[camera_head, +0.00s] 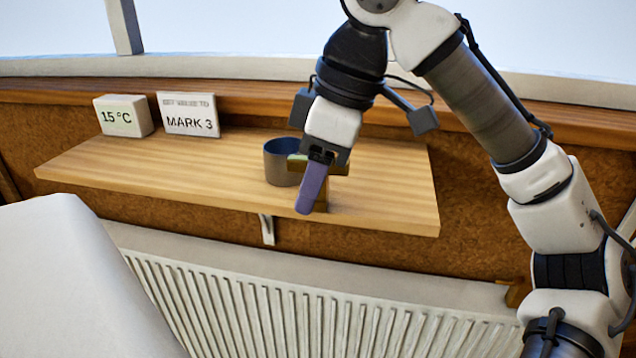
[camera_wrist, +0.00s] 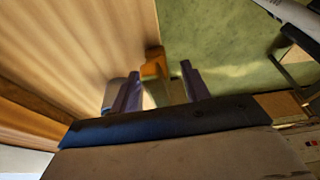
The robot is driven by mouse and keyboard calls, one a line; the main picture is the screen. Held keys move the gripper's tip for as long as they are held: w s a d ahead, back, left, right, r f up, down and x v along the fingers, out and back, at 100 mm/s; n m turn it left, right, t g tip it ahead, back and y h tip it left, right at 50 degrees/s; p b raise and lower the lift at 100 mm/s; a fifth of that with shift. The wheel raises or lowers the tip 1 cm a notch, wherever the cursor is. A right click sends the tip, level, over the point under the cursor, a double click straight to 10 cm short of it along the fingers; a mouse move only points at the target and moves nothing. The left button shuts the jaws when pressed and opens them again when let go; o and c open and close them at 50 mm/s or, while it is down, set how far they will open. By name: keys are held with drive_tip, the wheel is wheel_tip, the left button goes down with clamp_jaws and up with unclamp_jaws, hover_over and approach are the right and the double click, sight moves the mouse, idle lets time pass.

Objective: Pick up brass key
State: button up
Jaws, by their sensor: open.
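A brass-coloured piece (camera_head: 338,168), which looks like the brass key, shows behind my gripper near the front edge of the wooden shelf (camera_head: 200,175). Its upper part spreads sideways and a lower part runs down beside the finger; my gripper hides much of it. In the wrist view a blurred orange-brass piece (camera_wrist: 153,66) shows just beyond and between my two purple fingers. My gripper (camera_head: 308,205) is open and points down over the shelf's front edge; the wrist view shows the gap between the fingers (camera_wrist: 160,88). I cannot tell whether they touch the key.
A dark grey cup (camera_head: 279,165) stands on the shelf just left of my gripper. A box reading 15 °C (camera_head: 124,117) and a sign reading MARK 3 (camera_head: 188,115) stand at the back left. A white ribbed radiator (camera_head: 300,310) is below. The shelf's left half is clear.

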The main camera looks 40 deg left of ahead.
clamp_jaws()
drive_tip(key=shift+r, duration=0.1)
